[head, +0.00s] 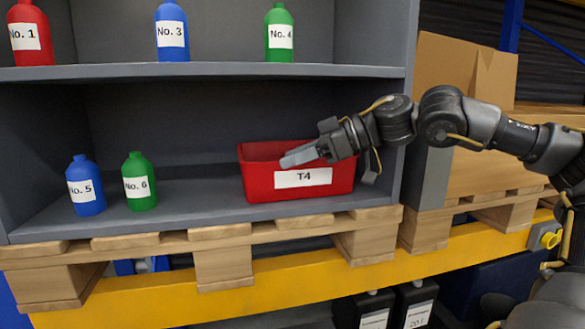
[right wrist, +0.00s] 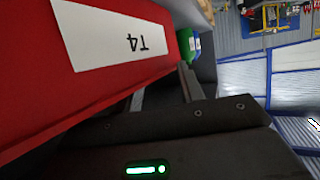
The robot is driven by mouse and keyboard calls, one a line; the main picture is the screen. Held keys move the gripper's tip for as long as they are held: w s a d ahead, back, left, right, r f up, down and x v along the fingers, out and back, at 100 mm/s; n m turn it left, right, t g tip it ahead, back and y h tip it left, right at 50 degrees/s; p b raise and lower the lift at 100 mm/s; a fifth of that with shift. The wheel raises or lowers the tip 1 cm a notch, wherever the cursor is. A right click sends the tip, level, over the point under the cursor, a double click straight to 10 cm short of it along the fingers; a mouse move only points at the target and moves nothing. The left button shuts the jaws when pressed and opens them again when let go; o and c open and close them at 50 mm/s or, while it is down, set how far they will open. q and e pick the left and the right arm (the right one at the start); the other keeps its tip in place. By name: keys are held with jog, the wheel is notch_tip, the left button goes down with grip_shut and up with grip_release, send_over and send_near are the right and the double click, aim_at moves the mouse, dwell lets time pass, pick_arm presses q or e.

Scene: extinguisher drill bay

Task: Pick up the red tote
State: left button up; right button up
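The red tote (head: 257,184), marked T4, sits on the lower shelf (head: 200,205), toward its right side. My right gripper (head: 287,160) reaches in from the right and overlaps the tote's front upper rim in the head view. In the right wrist view the tote (right wrist: 30,100) fills the upper left, its T4 label upside down. The fingers of my right gripper (right wrist: 163,90) show apart beside the tote's wall, with a dark gap between them. Whether they touch the tote I cannot tell. My left gripper is not in view.
A blue bottle No. 5 (head: 86,187) and a green bottle No. 6 (head: 139,183) stand left of the tote. Bottles No. 1 (head: 31,35), No. 3 (head: 172,33) and No. 4 (head: 279,35) stand on the upper shelf (head: 200,71). Cardboard boxes (head: 455,75) stand right of the shelf unit.

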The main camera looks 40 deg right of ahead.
jog(key=shift+s+d, duration=0.1)
jog(key=c, duration=0.7)
grip_shut()
jog(key=shift+f, duration=0.15)
dwell(0.5)
